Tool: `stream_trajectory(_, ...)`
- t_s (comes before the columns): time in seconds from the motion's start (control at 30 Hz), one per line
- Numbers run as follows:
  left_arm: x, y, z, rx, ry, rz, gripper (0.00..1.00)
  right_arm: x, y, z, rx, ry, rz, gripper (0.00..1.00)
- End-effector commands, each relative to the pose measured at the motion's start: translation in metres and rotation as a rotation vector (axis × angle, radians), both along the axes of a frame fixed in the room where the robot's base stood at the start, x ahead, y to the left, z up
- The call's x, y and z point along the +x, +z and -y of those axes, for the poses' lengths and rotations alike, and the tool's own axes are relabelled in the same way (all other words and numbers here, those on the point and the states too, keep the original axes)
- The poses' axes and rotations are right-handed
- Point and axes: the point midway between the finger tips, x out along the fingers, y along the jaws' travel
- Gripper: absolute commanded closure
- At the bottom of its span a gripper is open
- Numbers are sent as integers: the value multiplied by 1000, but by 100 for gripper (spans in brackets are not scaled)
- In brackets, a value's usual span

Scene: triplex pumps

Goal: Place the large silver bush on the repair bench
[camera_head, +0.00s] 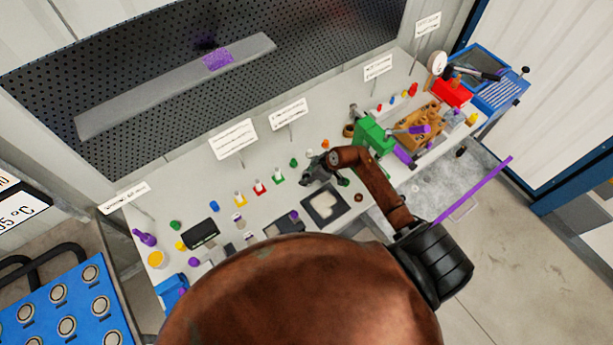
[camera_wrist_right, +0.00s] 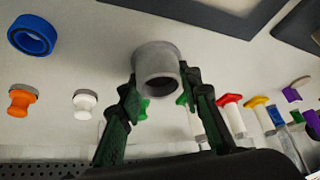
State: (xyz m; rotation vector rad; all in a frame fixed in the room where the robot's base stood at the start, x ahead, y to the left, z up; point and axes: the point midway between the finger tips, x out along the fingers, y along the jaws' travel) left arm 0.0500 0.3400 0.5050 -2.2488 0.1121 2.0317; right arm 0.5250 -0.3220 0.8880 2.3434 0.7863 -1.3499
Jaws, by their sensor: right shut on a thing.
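The large silver bush (camera_wrist_right: 157,70) is a short grey hollow cylinder in the right wrist view. My right gripper (camera_wrist_right: 158,80) is shut on it, with one green-padded finger on each side. The bush is over the pale bench surface; I cannot tell whether it touches it. In the head view my right gripper (camera_head: 312,178) is over the middle of the repair bench (camera_head: 270,214), close to a dark-framed square (camera_head: 324,204). The bush cannot be made out there. My left gripper is not in view.
A green vise (camera_head: 372,134) stands to the right of the gripper. Small coloured parts and label signs (camera_head: 233,138) line the bench's back. A blue ring (camera_wrist_right: 32,36), an orange part (camera_wrist_right: 20,101) and a white part (camera_wrist_right: 85,102) are near the bush.

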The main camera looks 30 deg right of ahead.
Motion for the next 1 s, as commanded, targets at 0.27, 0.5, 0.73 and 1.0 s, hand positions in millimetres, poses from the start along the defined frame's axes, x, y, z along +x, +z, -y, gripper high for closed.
stream_trajectory(0.27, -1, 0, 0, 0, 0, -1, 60, 0, -1, 0, 1, 1, -1, 52)
stream_trajectory(0.5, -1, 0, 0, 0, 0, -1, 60, 0, -1, 0, 1, 1, -1, 50)
stream_trajectory(0.73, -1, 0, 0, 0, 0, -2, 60, -5, 12, 4, -1, 0, 1, 50)
stream_trajectory(1.0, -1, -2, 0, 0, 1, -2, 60, -28, 60, 21, -3, 2, 1, 50)
